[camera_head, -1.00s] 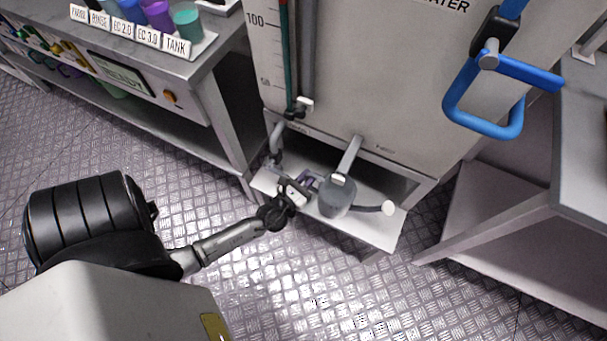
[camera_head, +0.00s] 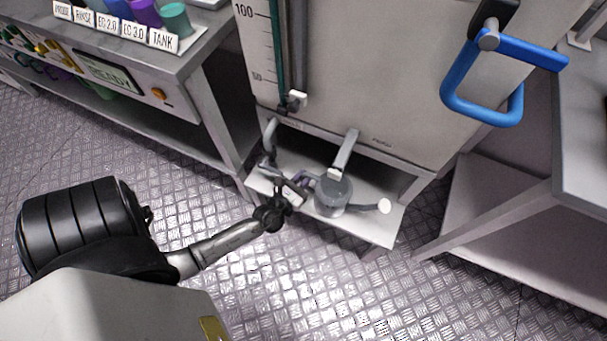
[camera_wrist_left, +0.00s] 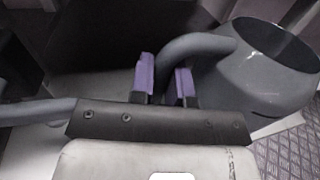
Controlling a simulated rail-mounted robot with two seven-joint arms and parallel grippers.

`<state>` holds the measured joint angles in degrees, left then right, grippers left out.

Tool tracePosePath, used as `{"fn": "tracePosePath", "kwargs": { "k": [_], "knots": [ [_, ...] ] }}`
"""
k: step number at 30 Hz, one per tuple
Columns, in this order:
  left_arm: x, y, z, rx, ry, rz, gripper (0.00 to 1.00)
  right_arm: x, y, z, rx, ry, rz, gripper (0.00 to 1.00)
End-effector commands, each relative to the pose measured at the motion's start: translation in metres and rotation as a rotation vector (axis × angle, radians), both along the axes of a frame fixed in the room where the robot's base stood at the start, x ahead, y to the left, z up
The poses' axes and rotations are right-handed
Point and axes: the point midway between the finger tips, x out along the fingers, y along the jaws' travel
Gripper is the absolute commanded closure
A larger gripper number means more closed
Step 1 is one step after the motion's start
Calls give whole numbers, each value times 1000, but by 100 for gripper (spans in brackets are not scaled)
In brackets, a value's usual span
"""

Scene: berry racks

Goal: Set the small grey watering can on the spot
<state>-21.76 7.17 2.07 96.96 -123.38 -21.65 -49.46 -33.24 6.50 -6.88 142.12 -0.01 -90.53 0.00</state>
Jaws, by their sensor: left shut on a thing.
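The small grey watering can (camera_head: 330,200) stands upright, or very nearly so, at a low white shelf (camera_head: 376,232) under the big tank. Its spout points right and ends in a pale rose (camera_head: 384,206). A grey outlet pipe (camera_head: 344,152) comes down over its top and hides part of it. My left gripper (camera_head: 304,184) reaches in from the left and is shut on the can's handle. In the left wrist view the purple fingertips (camera_wrist_left: 164,80) close around the curved grey handle (camera_wrist_left: 200,45), with the open can body (camera_wrist_left: 262,80) to the right. A marked spot cannot be made out. My right gripper is out of view.
The tank (camera_head: 350,70) with a scale rises behind the shelf. A blue handle (camera_head: 482,120) sticks out at its upper right. A bench with labelled cups (camera_head: 145,12) stands left, and a grey table (camera_head: 585,150) right. The metal floor (camera_head: 330,300) in front is clear.

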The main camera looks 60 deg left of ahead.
Motion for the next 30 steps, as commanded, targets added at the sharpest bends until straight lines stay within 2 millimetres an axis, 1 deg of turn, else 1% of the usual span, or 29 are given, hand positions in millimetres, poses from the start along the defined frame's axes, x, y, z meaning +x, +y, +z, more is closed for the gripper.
{"fn": "tracePosePath", "kwargs": {
  "k": [14, 15, 24, 30],
  "knots": [
    [0, 0, -5, 0, -1, 0, 100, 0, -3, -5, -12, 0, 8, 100],
    [0, 0, -5, 0, -1, 0, 82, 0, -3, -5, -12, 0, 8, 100],
    [0, 0, -5, 0, 0, 0, 54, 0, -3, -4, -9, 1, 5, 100],
    [0, 0, -5, 1, 1, 0, 54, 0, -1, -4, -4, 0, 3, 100]
  ]
}}
